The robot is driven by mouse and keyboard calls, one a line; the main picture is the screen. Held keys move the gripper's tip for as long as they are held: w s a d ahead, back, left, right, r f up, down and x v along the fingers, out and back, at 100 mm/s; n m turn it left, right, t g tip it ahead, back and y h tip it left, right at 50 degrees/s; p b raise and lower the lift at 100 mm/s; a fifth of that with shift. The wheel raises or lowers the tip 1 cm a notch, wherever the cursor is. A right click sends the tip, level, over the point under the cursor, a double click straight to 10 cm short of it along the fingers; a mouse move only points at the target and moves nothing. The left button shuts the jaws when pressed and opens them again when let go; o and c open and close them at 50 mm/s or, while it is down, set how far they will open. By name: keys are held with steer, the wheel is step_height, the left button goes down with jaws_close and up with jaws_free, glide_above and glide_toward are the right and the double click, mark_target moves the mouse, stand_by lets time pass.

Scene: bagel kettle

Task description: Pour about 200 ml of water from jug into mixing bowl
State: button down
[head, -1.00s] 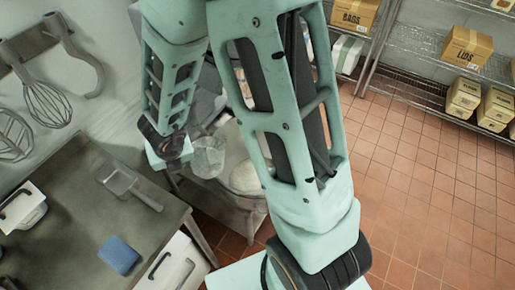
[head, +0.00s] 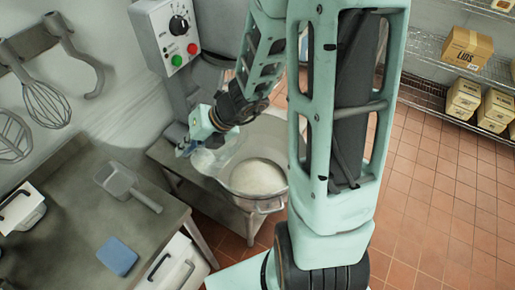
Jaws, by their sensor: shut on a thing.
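The mixing bowl (head: 284,199) is a metal bowl holding a pale, whitish mass. It stands on a low metal table in the middle of the head view, partly behind my arm. My gripper (head: 188,147) is at the upper left of the bowl, and its fingers are small and partly hidden. It is shut on the clear jug (head: 204,161), which hangs near the bowl's left side. The jug looks somewhat tilted, but I cannot tell its exact angle, its water level or whether water is flowing.
A mixer with a dial and green and red buttons (head: 172,36) stands behind the bowl. On the left counter (head: 60,210) lie a scoop (head: 128,185) and a blue sponge (head: 117,256). Whisks hang on the wall. Shelves with boxes (head: 466,50) are far right.

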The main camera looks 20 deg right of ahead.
steer(key=shift+w+d+r+y+p, duration=0.1)
steer(key=shift+d+r+y+p, duration=0.2)
steer(key=shift+r, duration=0.3)
steer(key=shift+d+r+y+p, duration=0.15)
steer(key=shift+r+y, duration=0.25)
steer(key=shift+r, duration=0.2)
steer(key=shift+d+r+m+y, duration=0.3)
steer(key=shift+d+r+y, duration=0.2)
steer(key=shift+y, duration=0.2)
steer(key=shift+w+d+f+y+b, duration=0.1)
steer(key=shift+d+f+y+b, duration=0.25)
steer(key=shift+y+b, duration=0.75)
stand_by(1.4)
steer(key=shift+r+h, duration=0.2)
steer(key=shift+h, duration=0.1)
